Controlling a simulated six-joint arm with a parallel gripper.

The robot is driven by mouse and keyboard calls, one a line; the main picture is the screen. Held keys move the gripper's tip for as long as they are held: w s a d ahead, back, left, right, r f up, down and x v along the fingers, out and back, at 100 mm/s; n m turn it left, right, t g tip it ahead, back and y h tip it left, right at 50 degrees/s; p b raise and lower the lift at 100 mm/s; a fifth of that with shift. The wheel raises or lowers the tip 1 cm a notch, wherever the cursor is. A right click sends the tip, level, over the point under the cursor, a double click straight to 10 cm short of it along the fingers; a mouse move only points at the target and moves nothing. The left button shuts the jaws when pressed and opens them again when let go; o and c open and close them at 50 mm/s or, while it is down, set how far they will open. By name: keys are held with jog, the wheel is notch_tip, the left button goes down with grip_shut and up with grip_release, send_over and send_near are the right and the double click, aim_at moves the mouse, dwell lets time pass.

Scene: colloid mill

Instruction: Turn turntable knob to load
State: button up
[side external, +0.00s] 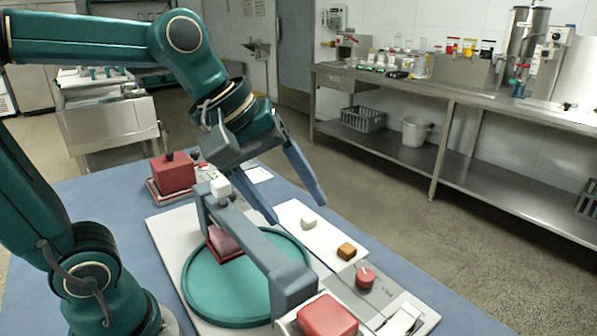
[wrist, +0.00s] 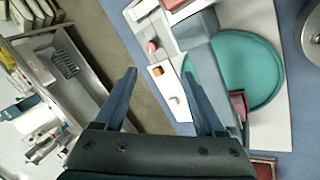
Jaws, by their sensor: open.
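A round red knob (side external: 365,278) with a pale mark on top sits on the light grey panel at the right of the machine. It also shows in the wrist view (wrist: 151,47), beyond my fingertips. A dark red block (side external: 225,243) stands on the turntable. My gripper (side external: 298,210) is open and empty, above the panel's far part, apart from the knob. It also shows in the wrist view (wrist: 160,72).
On the white strip lie an orange-brown cube (side external: 347,252) and a small whitish piece (side external: 308,223). A larger red block (side external: 325,316) is at the bridge's near end. The blue table (side external: 95,195) is clear at left.

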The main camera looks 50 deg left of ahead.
jog(key=w+d+f+n+g+h, duration=0.1)
jog(key=w+f+n, duration=0.1)
jog(key=w+n, duration=0.4)
jog(key=n+g+h, duration=0.1)
jog(key=n+g, duration=0.1)
jog(key=n, duration=0.2)
send_near(365, 274)
jog(key=w+d+r, duration=0.1)
jog(key=r, duration=0.1)
jog(key=shift+g, duration=0.5)
notch_tip(365, 274, down, 5)
jog(key=shift+w+r, duration=0.2)
jog(key=shift+s+f, duration=0.1)
jog(key=shift+f, duration=0.25)
jog(key=shift+x, duration=2.4)
jog(key=shift+r, duration=0.1)
grip_shut()
